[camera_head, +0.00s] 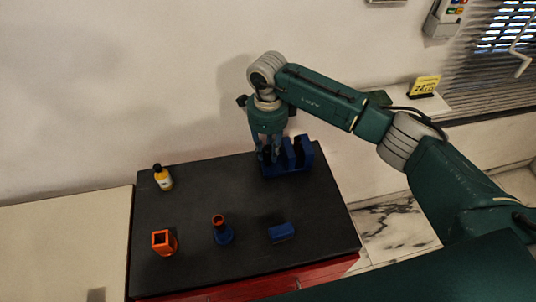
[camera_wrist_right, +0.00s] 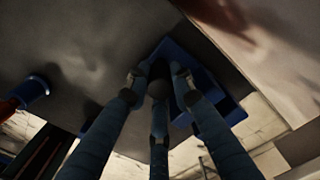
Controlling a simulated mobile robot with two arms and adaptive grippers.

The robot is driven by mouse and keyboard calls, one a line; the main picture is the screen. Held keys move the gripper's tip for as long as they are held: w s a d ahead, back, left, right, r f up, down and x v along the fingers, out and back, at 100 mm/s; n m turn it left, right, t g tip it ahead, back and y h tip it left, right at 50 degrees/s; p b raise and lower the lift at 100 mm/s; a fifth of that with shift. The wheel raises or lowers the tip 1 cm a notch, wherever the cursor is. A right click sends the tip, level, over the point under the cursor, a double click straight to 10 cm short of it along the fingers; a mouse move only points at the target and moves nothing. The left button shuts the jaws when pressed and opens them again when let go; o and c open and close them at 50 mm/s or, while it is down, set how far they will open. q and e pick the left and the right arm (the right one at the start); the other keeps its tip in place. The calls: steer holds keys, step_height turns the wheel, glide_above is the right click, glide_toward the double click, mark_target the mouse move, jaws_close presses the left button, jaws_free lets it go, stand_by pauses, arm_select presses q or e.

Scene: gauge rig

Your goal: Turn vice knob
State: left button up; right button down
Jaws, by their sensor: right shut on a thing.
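The blue vice (camera_head: 298,158) stands at the back right of the dark tabletop, with dark parts between its upright jaws. My right gripper (camera_head: 267,154) points down at the vice's left end, and its fingers hide most of the knob in the head view. In the right wrist view, the three fingers of my right gripper (camera_wrist_right: 160,84) are shut around the dark knob (camera_wrist_right: 159,72). The blue vice body (camera_wrist_right: 205,82) shows behind them. My left gripper is in neither view.
A yellow bottle (camera_head: 162,178) stands at the back left of the table (camera_head: 190,275). An orange square holder (camera_head: 163,243), a blue stand with an orange-rimmed tube (camera_head: 222,231) and a small blue block (camera_head: 281,232) are in front. The middle is clear. A wall is behind.

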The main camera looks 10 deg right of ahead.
mark_target(268, 148)
steer(key=m+b, duration=0.2)
steer(key=m, duration=0.1)
steer(key=shift+w+r+m+b, duration=0.1)
steer(key=shift+m+b, duration=0.55)
steer(key=shift+m, duration=0.75)
steer(key=c, duration=1.8)
jaws_free()
steer(key=shift+o, duration=0.2)
step_height(268, 148, up, 12)
